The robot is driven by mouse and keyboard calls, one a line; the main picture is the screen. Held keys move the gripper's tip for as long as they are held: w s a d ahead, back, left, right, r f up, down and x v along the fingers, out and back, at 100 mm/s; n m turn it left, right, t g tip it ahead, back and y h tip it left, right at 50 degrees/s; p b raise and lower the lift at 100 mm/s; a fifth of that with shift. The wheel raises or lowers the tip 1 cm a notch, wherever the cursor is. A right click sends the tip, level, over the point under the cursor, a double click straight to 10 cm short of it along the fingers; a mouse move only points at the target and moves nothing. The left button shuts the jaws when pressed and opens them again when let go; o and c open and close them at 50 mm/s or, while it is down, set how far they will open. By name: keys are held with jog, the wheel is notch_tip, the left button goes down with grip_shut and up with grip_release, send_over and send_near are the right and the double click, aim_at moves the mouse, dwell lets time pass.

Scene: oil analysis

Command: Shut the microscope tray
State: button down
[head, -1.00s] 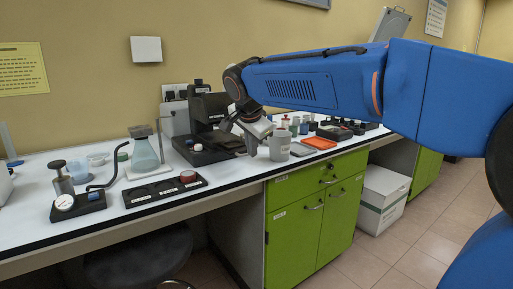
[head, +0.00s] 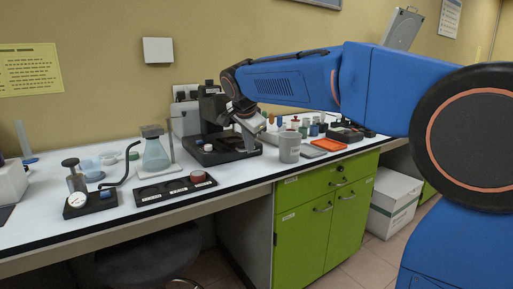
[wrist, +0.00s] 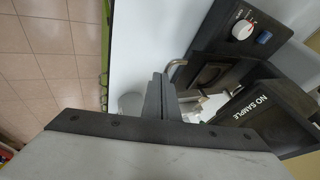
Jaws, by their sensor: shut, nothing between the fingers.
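The black microscope (head: 212,115) stands on the white bench in the head view, partly hidden by my arm. In the wrist view its tray (wrist: 207,74) is a dark slab with a recess and a curved metal handle (wrist: 176,69) on its left edge. How far the tray sticks out is hard to tell. My gripper (head: 250,148) is in front of the microscope in the head view. Its fingers show in the wrist view (wrist: 160,80), shut and empty, just left of the handle. I cannot tell whether they touch the handle.
The microscope's "NO SAMPLE" display (wrist: 250,110) and knob panel (wrist: 243,30) flank the tray. A grey mug (head: 289,148) stands close to my gripper's right. An orange-topped item (head: 328,144) lies farther right. A flask (head: 155,153) and black rack (head: 175,190) stand left.

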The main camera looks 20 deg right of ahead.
aim_at(241, 144)
jog(key=shift+w+a, duration=0.35)
jog(key=shift+w, duration=0.65)
jog(key=shift+w+a, duration=0.3)
jog(key=shift+w, duration=0.7)
jog(key=shift+w+a, duration=0.35)
jog(key=shift+w, duration=0.65)
